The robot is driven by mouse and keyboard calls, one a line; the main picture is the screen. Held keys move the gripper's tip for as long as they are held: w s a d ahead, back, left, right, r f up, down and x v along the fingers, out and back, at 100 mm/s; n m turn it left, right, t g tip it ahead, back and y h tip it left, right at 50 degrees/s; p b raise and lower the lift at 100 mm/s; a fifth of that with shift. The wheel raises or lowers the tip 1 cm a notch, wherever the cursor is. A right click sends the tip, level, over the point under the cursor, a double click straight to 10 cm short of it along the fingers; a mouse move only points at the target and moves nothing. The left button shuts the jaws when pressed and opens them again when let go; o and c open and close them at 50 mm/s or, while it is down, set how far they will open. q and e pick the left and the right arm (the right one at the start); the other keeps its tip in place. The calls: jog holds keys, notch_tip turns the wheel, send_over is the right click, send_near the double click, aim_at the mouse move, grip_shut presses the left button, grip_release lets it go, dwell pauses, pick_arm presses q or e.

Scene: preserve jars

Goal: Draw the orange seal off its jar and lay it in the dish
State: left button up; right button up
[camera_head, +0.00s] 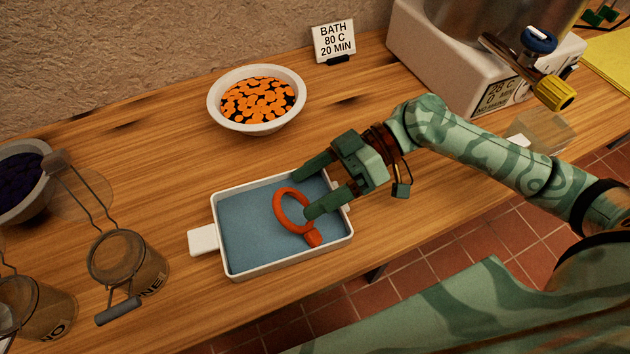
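The orange seal (280,215) is a ring with a small tab at its lower right. It appears to lie flat on the blue floor of the white-rimmed dish (217,235). My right gripper (303,191) reaches over the dish from the right with its two green fingers spread apart. The lower finger overlaps the ring's right side in the picture; whether it touches the ring I cannot tell. My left gripper is not in view.
A white bowl of orange slices (222,113) stands behind the dish. A bowl of dark fruit (40,200) is at the left edge. A bath sign (334,42) and a scale-like machine (430,50) stand at the back. The wooden table between bowl and dish is clear.

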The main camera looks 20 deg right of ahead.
jog(key=shift+f, duration=0.4)
jog(key=shift+d+r, duration=0.15)
jog(key=shift+d, duration=0.4)
jog(key=p+v, duration=0.2)
jog(key=v, duration=1.3)
jog(key=shift+r, duration=0.45)
jog(key=shift+w, duration=0.1)
